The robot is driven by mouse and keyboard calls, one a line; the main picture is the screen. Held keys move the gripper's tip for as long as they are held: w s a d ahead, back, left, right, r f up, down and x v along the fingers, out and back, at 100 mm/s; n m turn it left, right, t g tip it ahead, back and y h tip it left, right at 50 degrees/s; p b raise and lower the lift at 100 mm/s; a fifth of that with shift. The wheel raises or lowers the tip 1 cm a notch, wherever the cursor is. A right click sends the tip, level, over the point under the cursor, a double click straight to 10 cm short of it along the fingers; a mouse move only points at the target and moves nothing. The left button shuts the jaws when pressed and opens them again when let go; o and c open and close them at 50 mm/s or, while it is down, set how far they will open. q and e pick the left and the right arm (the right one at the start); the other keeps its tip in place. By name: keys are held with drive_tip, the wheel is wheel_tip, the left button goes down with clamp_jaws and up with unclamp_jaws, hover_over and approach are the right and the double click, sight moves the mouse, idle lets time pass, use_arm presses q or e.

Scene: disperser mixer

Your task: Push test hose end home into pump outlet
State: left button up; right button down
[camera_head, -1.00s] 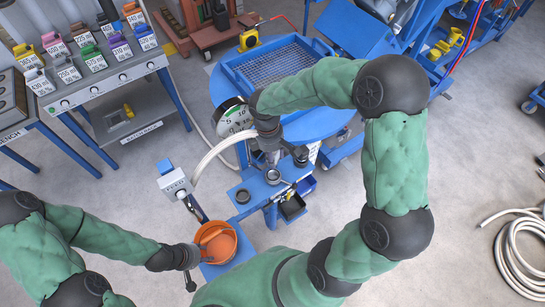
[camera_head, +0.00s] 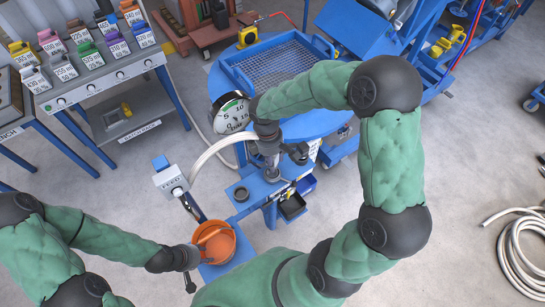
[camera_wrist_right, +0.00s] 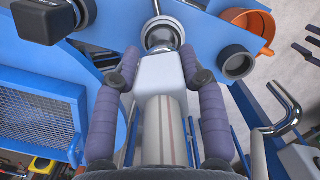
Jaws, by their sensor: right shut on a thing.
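The test hose is pale with thin stripes and arches left of my right gripper in the head view (camera_head: 212,150). In the right wrist view the hose (camera_wrist_right: 165,130) runs into a white end block (camera_wrist_right: 161,75) between the two padded fingers. My right gripper (camera_wrist_right: 160,85) is shut on this hose end; it also shows in the head view (camera_head: 268,158). A shiny metal collar (camera_wrist_right: 161,34), apparently the pump outlet, lies straight ahead of the block. They look in line and touching or nearly so; the seating depth is hidden. My left gripper (camera_head: 190,268) is beside the orange bucket; its fingers are unclear.
A round gauge (camera_head: 231,111) stands left of my right gripper. A dark ring (camera_wrist_right: 236,61) sits right of the collar, and a bent metal bar (camera_wrist_right: 285,110) is nearby. The orange bucket (camera_head: 218,243) stands in front. A blue round table (camera_head: 318,122) with a mesh tray lies behind.

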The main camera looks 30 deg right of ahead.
drive_tip(key=shift+f+b, duration=0.4)
drive_tip(key=shift+f, duration=0.45)
drive_tip(key=shift+p, duration=0.3)
idle(1.1)
drive_tip(key=shift+f+b, duration=1.35)
drive_tip(key=shift+f, duration=0.6)
drive_tip(key=c, duration=0.6)
unclamp_jaws()
drive_tip(key=r, duration=0.8)
drive_tip(key=w+r, duration=0.1)
drive_tip(key=r, duration=0.3)
drive_tip(key=shift+w+a, duration=0.1)
drive_tip(key=shift+a, duration=0.25)
